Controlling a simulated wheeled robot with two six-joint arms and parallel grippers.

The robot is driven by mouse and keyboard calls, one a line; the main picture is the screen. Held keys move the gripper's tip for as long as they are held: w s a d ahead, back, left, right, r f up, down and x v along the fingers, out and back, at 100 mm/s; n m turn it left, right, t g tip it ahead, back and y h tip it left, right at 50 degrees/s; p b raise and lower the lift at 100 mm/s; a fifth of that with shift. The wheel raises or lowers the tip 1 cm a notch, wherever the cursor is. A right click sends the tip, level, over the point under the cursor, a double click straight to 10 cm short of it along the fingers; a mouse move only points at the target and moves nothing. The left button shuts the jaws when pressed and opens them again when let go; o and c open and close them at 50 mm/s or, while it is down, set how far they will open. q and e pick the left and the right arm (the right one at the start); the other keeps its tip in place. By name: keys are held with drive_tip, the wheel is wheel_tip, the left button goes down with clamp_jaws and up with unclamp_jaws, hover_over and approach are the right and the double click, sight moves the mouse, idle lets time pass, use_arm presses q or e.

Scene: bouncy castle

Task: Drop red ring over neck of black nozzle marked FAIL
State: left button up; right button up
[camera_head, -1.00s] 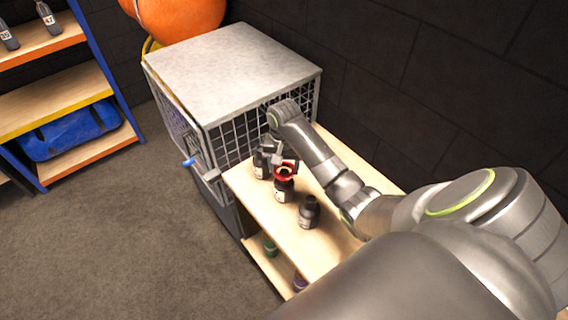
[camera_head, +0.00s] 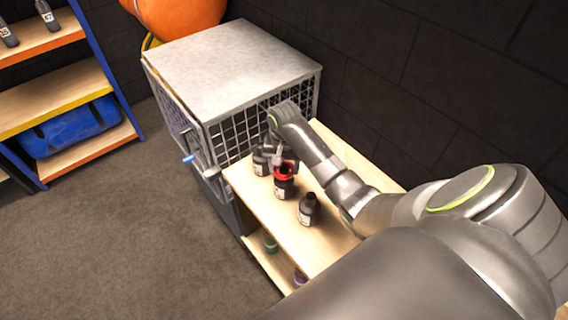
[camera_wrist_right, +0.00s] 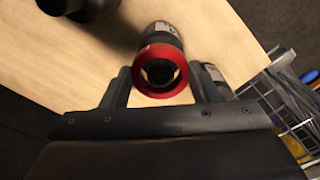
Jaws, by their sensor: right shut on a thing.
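My right gripper (camera_head: 281,161) is shut on the red ring (camera_head: 284,168). The ring also shows between the fingers in the right wrist view (camera_wrist_right: 160,70). It is at the top of the middle black nozzle (camera_head: 284,188), whose body and pale label appear behind it in the wrist view (camera_wrist_right: 163,33). I cannot tell whether the ring is around the neck or just above it. Another black nozzle (camera_head: 261,164) stands behind, partly hidden by the gripper, and a third (camera_head: 308,210) stands in front. The label words are too small to read. My left gripper is not in view.
The nozzles stand on a wooden shelf top (camera_head: 270,212), with green and purple items on the level below. A wire-sided crate (camera_head: 225,70) with a grey top adjoins the shelf's far end. A dark wall (camera_head: 390,90) runs behind. Open floor (camera_head: 130,230) lies left.

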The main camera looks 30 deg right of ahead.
drive_tip(key=shift+f, duration=0.25)
idle(0.4)
drive_tip(key=shift+f, duration=0.45)
idle(0.5)
drive_tip(key=o, duration=1)
drive_tip(key=shift+o, duration=0.2)
